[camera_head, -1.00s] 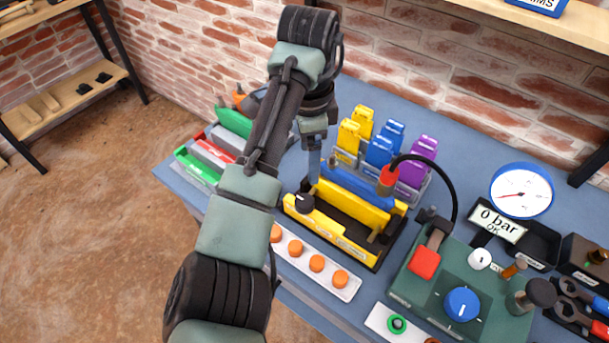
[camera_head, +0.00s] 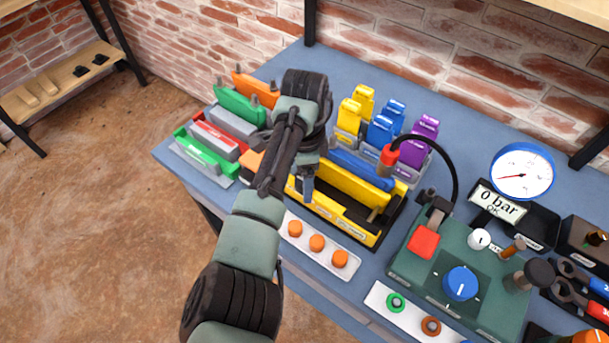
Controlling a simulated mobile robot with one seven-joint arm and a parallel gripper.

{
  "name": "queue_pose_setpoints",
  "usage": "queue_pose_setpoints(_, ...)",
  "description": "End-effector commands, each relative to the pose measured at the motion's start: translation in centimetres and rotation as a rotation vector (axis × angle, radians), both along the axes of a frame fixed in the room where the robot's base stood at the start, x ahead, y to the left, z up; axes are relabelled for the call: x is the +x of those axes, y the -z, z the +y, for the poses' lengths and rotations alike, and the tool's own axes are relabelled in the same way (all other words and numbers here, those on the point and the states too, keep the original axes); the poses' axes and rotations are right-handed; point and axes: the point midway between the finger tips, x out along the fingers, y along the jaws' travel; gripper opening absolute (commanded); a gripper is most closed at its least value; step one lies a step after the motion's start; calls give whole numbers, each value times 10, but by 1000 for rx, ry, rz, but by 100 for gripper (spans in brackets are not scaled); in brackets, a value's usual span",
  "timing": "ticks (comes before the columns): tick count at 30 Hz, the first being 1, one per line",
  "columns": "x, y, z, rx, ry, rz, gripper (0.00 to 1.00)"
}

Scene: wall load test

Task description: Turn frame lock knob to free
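The yellow and black frame (camera_head: 345,226) stands on the blue bench, with a blue block (camera_head: 362,170) lying along it. The black lock knob at the frame's left end is hidden behind my gripper in this view. My gripper (camera_head: 306,190) points down at that left end, over the knob's place. Whether its fingers touch or surround the knob cannot be seen. The finger gap is not visible, so I cannot tell whether it is open or shut.
A white strip with orange caps (camera_head: 317,243) lies in front of the frame. A green unit with a blue dial (camera_head: 461,283) and a looping black hose (camera_head: 455,185) stands right. Yellow, blue and purple clips (camera_head: 380,130) stand behind. Coloured holders (camera_head: 213,140) stand left.

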Motion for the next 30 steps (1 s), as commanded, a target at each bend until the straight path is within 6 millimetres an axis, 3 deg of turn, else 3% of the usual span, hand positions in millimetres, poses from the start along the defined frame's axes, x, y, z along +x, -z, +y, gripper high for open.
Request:
queue_pose_setpoints(8,0,2,0,0,0,-1,82)
queue_pose_setpoints(22,0,2,0,0,0,-1,1)
queue_pose_setpoints(30,0,1,0,-1,-22,0,0)
